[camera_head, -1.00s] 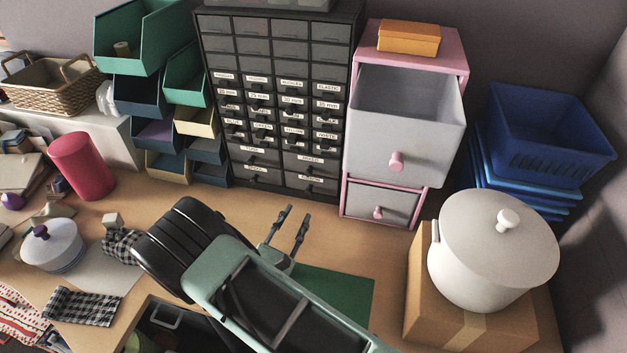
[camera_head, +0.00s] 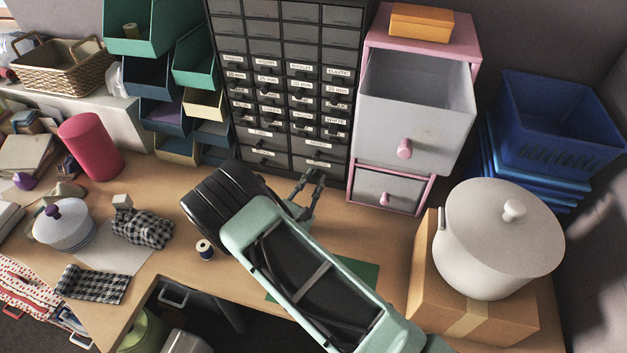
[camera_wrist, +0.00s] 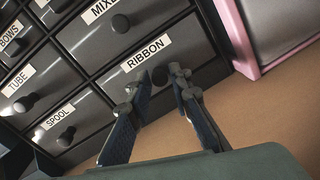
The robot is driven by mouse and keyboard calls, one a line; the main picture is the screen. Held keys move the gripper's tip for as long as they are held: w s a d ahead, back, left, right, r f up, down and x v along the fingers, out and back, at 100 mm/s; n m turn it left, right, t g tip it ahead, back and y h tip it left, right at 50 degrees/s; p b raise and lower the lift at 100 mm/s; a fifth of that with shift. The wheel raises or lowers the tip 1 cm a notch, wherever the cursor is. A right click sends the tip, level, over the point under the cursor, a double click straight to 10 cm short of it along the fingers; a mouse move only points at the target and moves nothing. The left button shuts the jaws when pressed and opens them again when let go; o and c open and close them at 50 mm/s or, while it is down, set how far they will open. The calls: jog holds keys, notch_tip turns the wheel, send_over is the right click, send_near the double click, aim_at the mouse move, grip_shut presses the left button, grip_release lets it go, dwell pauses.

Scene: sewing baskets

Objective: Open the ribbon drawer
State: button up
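The ribbon drawer (camera_wrist: 180,50) is a dark grey drawer with a white "RIBBON" label, in the bottom row of the dark cabinet (camera_head: 228,80). It appears shut, flush with its neighbours. Its round black knob (camera_wrist: 160,75) shows between my fingertips in the wrist view. My gripper (camera_wrist: 157,84) is open, one finger on each side of the knob; I cannot tell whether either touches it. In the head view my gripper (camera_head: 312,177) is at the cabinet's lower right front, and my arm hides part of the table below.
A pink drawer unit (camera_head: 369,70) stands just right of the cabinet with its top drawer (camera_head: 430,135) pulled out. Green and blue bins (camera_head: 145,75) stand left. A white pot (camera_head: 490,245) on a cardboard box (camera_head: 425,285) is at the right. A thread spool (camera_head: 204,248) lies near my arm.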

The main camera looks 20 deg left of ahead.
grip_shut()
jog(key=s, duration=1.1)
jog(key=shift+s, duration=0.2)
jog(key=shift+o, duration=2)
grip_release()
jog(key=s, duration=0.8)
jog(key=s+a, duration=0.1)
jog(key=s, duration=0.3)
jog(key=shift+a, duration=0.1)
